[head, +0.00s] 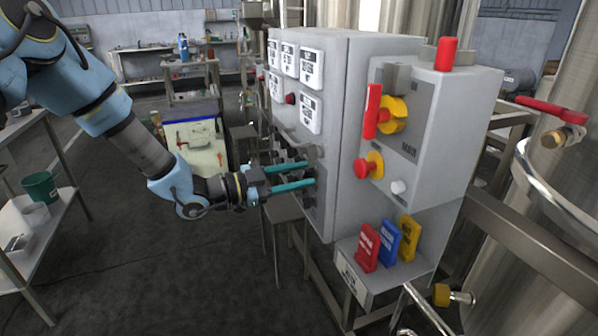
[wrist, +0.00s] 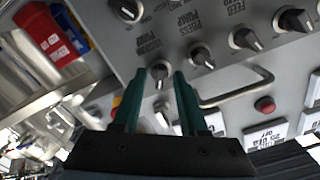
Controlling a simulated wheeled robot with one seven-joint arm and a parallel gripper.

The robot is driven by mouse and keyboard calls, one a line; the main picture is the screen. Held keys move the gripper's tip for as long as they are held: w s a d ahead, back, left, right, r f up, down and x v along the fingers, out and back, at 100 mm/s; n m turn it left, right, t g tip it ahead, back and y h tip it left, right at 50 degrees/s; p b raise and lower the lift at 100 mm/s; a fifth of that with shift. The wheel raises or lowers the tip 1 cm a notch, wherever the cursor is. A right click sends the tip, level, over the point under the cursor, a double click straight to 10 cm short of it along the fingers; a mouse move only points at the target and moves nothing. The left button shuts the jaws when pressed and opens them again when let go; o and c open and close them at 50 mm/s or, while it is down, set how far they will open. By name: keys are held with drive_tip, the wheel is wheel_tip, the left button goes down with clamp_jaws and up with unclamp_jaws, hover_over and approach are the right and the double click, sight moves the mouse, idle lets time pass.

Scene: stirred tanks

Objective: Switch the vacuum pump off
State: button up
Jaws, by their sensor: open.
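The vacuum pump switch is a small dark rotary knob (wrist: 160,75) on a grey panel, with a label that appears to read vacuum pump, upside down in the wrist view. My gripper (head: 309,172) has teal fingers and points at the knob face of the grey control cabinet (head: 345,130). In the wrist view its two fingertips are apart, one on each side of the knob. I cannot tell whether they touch it. The knob's handle looks roughly in line with the fingers; its exact setting is unclear. In the head view the knob cannot be made out behind the fingers.
The press pump knob (wrist: 201,56) and feed pump knob (wrist: 245,39) are close beside the fingers. A bar handle (wrist: 235,90) and red button (wrist: 264,105) are nearby. A red-handled main switch (head: 372,112) and coloured tags (head: 388,242) are on the cabinet's right.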

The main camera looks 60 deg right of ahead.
clamp_jaws()
idle(0.4)
